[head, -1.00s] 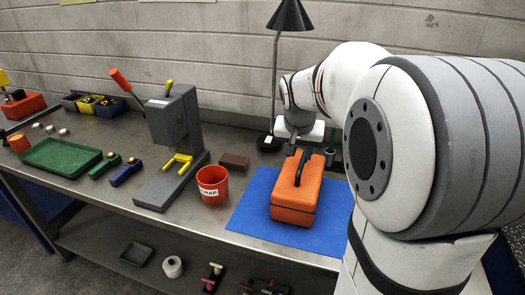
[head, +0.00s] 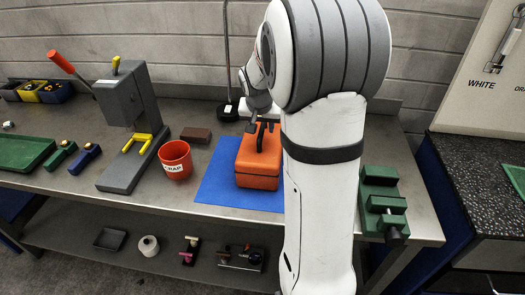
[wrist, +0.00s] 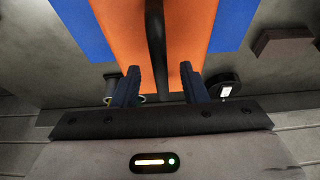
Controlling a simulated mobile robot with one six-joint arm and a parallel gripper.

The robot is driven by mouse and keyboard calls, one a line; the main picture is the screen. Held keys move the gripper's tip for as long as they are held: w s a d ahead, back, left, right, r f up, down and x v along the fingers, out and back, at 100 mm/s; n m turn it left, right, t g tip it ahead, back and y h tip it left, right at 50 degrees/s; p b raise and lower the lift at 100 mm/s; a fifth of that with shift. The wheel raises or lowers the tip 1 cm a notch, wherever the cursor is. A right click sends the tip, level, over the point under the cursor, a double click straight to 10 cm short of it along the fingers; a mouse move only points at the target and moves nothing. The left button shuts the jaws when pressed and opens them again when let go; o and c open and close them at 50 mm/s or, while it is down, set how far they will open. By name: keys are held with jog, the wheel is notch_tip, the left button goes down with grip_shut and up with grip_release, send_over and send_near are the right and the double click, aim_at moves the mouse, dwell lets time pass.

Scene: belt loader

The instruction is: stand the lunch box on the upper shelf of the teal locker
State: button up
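The lunch box (head: 257,165) is an orange case with a dark handle (head: 260,133) on top. It sits on a blue mat (head: 215,188) on the metal bench. In the wrist view its orange top (wrist: 110,25) fills the upper middle, with the black handle (wrist: 156,40) running up the centre. My gripper (wrist: 160,84) is open, one dark finger on each side of the handle's near end, with gaps on both sides. In the head view my gripper (head: 258,124) is small and partly hidden at the handle. The teal locker is not in view.
A red cup (head: 176,160) and a brown block (head: 196,135) stand left of the mat, beside a grey press (head: 125,100). A green vise (head: 381,190) is right of my arm. A dark speckled counter (head: 475,175) is at right.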

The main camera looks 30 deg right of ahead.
jog(key=shift+c, duration=0.3)
grip_shut()
dwell(1.0)
